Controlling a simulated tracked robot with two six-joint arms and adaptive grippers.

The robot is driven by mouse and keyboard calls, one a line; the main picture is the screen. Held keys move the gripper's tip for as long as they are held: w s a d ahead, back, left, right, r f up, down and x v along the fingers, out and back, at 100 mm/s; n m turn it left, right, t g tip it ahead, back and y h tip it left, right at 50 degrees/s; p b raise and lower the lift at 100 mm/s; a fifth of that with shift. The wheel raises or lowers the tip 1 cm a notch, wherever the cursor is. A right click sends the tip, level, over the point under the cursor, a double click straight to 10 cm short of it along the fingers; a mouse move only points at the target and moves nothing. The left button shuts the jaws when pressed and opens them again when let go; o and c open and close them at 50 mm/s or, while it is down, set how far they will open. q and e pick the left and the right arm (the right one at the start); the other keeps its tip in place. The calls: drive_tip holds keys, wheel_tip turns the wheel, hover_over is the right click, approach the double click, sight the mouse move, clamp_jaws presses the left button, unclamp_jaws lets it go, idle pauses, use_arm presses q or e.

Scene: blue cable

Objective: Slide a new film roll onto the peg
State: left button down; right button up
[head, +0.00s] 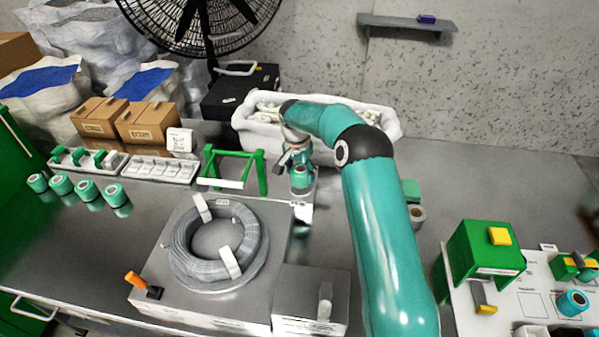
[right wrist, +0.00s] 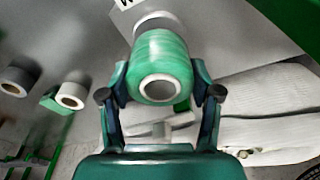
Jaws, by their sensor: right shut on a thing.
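My right gripper (head: 299,170) is shut on a green film roll (head: 301,181) above the bench, to the right of a green frame (head: 237,168) with a white bar (head: 220,183) at its front. In the right wrist view, the two fingers of the gripper (right wrist: 160,95) hold the film roll (right wrist: 162,52) from both sides, its pale hollow core facing the camera. A pale rounded part shows just beyond the roll; I cannot tell whether it is the peg or whether they touch. Similar green rolls (head: 88,190) lie at the left. My left gripper is not in view.
A grey cable coil (head: 218,274) lies on a metal plate in front of the frame. A white bin (head: 385,124) stands behind the gripper. Brown boxes (head: 147,122) and white trays (head: 160,170) are at left. A grey roll (head: 416,216) is right of my arm.

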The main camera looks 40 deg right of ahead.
drive_tip(key=shift+f+b, duration=0.75)
drive_tip(key=shift+f, duration=0.2)
idle(0.4)
drive_tip(key=o, duration=1.5)
drive_tip(key=shift+r, duration=0.1)
drive_tip(key=shift+r+p, duration=2.1)
drive_tip(key=shift+r, duration=1.35)
drive_tip(key=shift+f, duration=0.1)
